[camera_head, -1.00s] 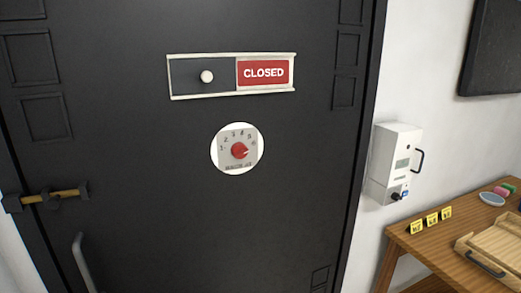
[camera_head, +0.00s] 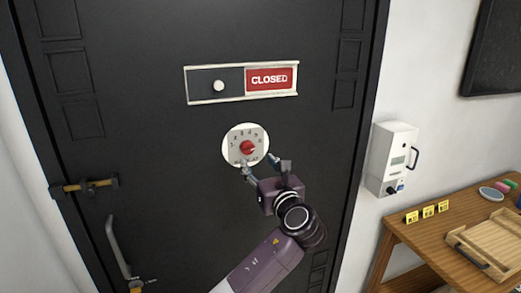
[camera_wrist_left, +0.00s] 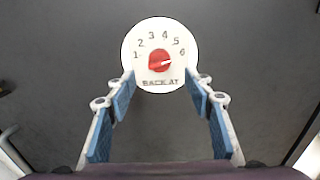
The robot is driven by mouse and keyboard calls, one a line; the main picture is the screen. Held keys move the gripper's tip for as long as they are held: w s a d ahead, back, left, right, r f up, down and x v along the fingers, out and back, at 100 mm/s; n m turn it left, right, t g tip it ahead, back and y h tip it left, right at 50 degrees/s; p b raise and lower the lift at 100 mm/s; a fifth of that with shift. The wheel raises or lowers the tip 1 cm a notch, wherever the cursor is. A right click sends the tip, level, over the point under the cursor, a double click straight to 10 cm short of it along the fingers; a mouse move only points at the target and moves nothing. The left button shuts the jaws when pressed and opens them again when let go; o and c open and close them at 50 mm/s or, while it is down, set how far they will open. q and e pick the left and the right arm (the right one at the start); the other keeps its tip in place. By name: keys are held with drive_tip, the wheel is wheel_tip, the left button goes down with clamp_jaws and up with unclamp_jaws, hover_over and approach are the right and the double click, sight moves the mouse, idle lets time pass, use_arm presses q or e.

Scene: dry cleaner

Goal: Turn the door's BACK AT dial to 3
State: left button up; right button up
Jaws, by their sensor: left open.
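The BACK AT dial (camera_head: 246,147) is a red knob on a white round plate on the black door (camera_head: 200,190). The wrist view shows the knob (camera_wrist_left: 159,60) with numbers 1 to 6 arced above it and BACK AT printed below. Its white pointer aims right, close to the 6. My left gripper (camera_head: 262,165) is open and empty, just below and in front of the dial. In the wrist view its blue-padded fingers (camera_wrist_left: 160,100) stand wide apart, with the knob centred beyond them. They do not appear to touch the knob. My right gripper is out of view.
A CLOSED slider sign (camera_head: 268,80) with a round knob sits above the dial. A latch (camera_head: 88,186) and a handle (camera_head: 118,250) are at the door's left. Right of the door are a white wall box (camera_head: 393,150) and a wooden table (camera_head: 400,250) with a tray and yellow markers.

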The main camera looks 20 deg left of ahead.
sight(249, 152)
use_arm(q)
drive_tip(key=p+x, duration=0.2)
drive_tip(key=x, duration=0.5)
drive_tip(key=shift+p, duration=0.35)
drive_tip(key=shift+w+a+f, duration=0.15)
drive_tip(key=shift+w+a, duration=0.2)
drive_tip(key=shift+w, duration=0.1)
drive_tip(key=shift+c, duration=0.4)
drive_tip(key=c, duration=1.1)
